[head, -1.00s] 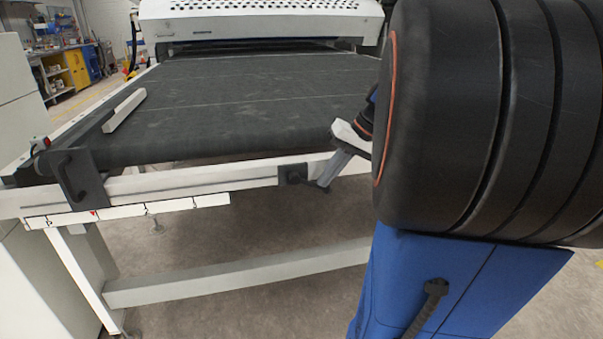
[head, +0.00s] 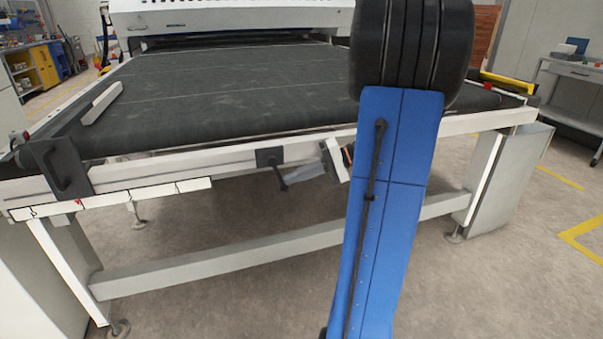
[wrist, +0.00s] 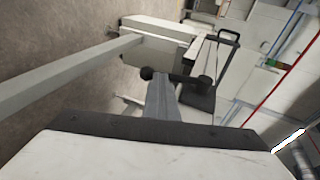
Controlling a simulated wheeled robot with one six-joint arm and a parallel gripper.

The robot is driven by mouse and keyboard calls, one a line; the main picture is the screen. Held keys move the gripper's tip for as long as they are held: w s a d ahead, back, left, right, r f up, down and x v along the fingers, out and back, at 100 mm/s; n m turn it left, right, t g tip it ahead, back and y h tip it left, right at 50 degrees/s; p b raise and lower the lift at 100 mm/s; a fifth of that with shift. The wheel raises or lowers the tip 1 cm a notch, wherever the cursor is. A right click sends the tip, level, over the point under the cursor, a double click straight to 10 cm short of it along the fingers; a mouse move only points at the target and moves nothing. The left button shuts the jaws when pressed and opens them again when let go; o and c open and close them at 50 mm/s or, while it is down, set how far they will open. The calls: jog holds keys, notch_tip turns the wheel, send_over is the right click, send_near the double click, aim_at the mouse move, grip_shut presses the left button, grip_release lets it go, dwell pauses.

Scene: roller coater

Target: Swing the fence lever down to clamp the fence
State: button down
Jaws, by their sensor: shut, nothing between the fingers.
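The fence lever (head: 280,178) is a short dark arm with a knob at its end. It hangs steeply down from a dark block (head: 268,157) on the white front rail. In the wrist view the lever (wrist: 178,77) lies across the tips of my fingers, its knob (wrist: 148,73) past them. My gripper (head: 290,179) is shut and empty, at the lever's right side; it also shows in the wrist view (wrist: 160,84). I cannot tell whether they touch. The pale fence bar (head: 102,103) lies on the left of the dark belt.
A black bracket with a handle (head: 62,168) stands at the rail's left end, above a white scale strip (head: 130,195). The white front rail (head: 205,158) runs just above my gripper. A lower crossbar (head: 260,237) runs beneath, with open floor between and in front.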

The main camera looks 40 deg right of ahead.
jog(key=shift+w+a+f, duration=0.2)
jog(key=shift+a+f, duration=0.2)
jog(key=shift+a, duration=0.1)
jog(key=shift+w+a+f, duration=0.15)
jog(key=shift+a+f, duration=0.2)
jog(key=shift+a, duration=0.15)
jog(key=v, duration=1.7)
jog(key=shift+s+d+r, duration=0.1)
jog(key=shift+r, duration=0.05)
jog(key=w+a+f+n+g+h, duration=0.15)
jog(key=a+g, duration=0.25)
jog(key=a, duration=1)
jog(key=s+a+f+n+h, duration=0.2)
jog(key=s+a+h, duration=0.3)
jog(key=a, duration=0.3)
jog(key=s+a+f+n+t+h, duration=0.1)
jog(key=s+a+f+n+h, duration=0.1)
jog(key=s+a+h, duration=0.3)
jog(key=shift+s+a+f, duration=0.35)
jog(key=shift+a+f, duration=0.4)
jog(key=shift+a, duration=1.3)
